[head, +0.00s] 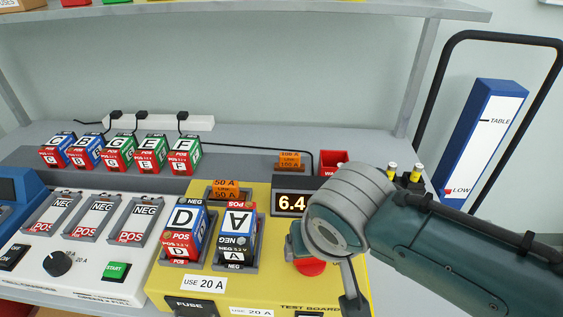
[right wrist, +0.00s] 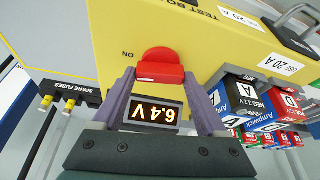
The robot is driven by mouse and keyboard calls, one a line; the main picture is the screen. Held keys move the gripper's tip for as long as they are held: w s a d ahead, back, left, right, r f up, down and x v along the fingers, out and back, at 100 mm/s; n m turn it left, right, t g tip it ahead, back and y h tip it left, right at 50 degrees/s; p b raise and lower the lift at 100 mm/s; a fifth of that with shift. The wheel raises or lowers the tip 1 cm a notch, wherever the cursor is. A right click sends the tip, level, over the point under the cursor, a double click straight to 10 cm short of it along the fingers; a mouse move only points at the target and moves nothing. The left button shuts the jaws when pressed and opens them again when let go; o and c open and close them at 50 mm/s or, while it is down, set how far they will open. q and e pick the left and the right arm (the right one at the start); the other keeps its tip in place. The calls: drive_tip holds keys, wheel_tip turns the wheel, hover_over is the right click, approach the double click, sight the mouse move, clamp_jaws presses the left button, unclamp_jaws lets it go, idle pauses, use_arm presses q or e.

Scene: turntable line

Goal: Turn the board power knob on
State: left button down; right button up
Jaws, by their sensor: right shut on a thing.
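The board power knob is a red knob (right wrist: 160,66) on the yellow test board (right wrist: 225,35), with an ON label beside it in the right wrist view. Part of the red knob (head: 310,267) shows under my right gripper in the head view. My right gripper (right wrist: 161,76) is shut on the knob, one finger on each side. In the head view my right arm hides most of the knob and the fingertips. The display (head: 291,203) behind the knob is lit and reads about 6.4 V. My left gripper is in neither view.
Battery blocks D (head: 183,232) and A (head: 237,232) stand in the board left of my right arm. A white charger unit (head: 85,262) is further left. Several more blocks stand behind it near a power strip (head: 160,122). A spare fuse holder (right wrist: 70,92) is close by.

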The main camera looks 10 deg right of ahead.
drive_tip(key=shift+a+m+h, duration=0.1)
drive_tip(key=shift+m+h, duration=0.3)
drive_tip(key=shift+m, duration=0.7)
drive_tip(key=o, duration=1.3)
drive_tip(key=p+v, duration=0.4)
drive_tip(key=v, duration=0.6)
